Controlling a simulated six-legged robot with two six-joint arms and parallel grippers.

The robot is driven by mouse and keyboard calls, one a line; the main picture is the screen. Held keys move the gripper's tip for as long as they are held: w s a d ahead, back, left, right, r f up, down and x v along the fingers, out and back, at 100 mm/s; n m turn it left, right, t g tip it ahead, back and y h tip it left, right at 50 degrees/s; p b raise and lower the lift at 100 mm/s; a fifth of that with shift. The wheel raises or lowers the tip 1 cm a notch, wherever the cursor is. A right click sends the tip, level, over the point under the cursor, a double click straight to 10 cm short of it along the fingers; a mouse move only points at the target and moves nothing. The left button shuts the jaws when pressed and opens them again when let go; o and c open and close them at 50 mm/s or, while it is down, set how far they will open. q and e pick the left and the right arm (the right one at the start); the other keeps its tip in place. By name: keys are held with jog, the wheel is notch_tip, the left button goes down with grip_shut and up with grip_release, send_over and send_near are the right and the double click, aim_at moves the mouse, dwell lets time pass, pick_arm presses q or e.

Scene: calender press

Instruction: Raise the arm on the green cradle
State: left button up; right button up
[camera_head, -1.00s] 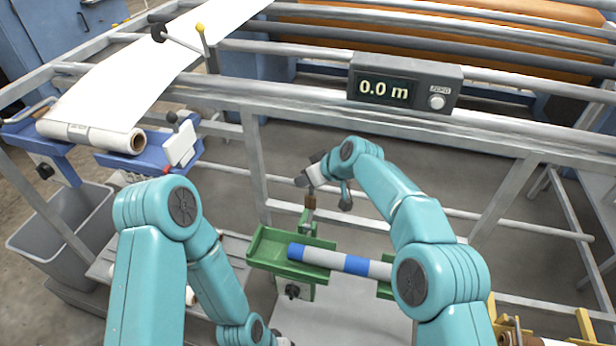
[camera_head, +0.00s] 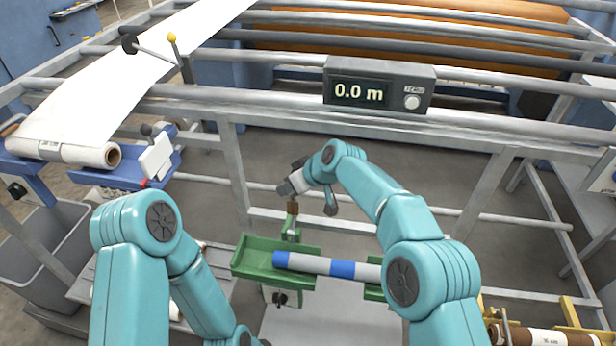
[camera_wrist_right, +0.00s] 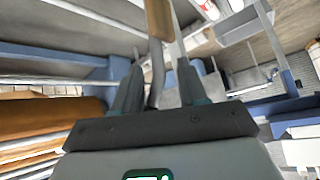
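The green cradle (camera_head: 240,262) sits below the middle of the head view, with a blue-and-white tube (camera_head: 312,264) lying across it. Its arm is a thin rod with a brown handle (camera_head: 292,207), standing up behind the cradle's trough. My right gripper (camera_head: 290,186) is just above the handle in the head view. In the right wrist view the fingers (camera_wrist_right: 160,75) are apart. The rod shows between them with gaps on both sides, and the brown handle (camera_wrist_right: 159,20) is at the top edge. My left gripper is outside the head view.
A steel rail carries a display (camera_head: 378,90) reading 0.0 m. A blue cradle (camera_head: 110,177) with a white roll (camera_head: 75,152) is at left, above a grey bin (camera_head: 45,255). A yellow stand with a brown roll (camera_head: 545,336) is at lower right.

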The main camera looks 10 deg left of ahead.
jog(key=b+v, duration=0.3)
jog(key=v, duration=1.2)
jog(key=shift+w+d, duration=0.15)
jog(key=shift+d, duration=0.05)
